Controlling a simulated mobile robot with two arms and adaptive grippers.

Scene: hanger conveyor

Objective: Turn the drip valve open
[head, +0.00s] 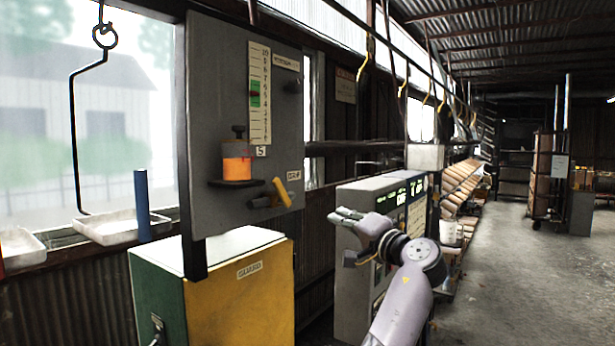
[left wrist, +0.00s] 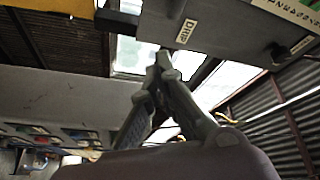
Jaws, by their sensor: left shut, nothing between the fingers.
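The drip valve's orange-yellow lever (head: 283,193) is on the lower right of a grey panel (head: 215,90), tilted, just below a small label. An amber-filled oil cup (head: 237,163) stands on a dark ledge to its left. My left gripper (head: 338,217) is right of the lever and slightly lower in the picture, apart from it. Its fingers are shut and empty. In the left wrist view the fingertips (left wrist: 165,62) meet just below the DRIP label (left wrist: 186,32) on the panel; I cannot make out the lever there.
A yellow and green guard box (head: 235,300) stands below the panel. A grey control cabinet (head: 360,285) is behind my left gripper. A black hook (head: 73,130) hangs at the left above white trays (head: 110,228). The concrete floor (head: 530,290) at the right is clear.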

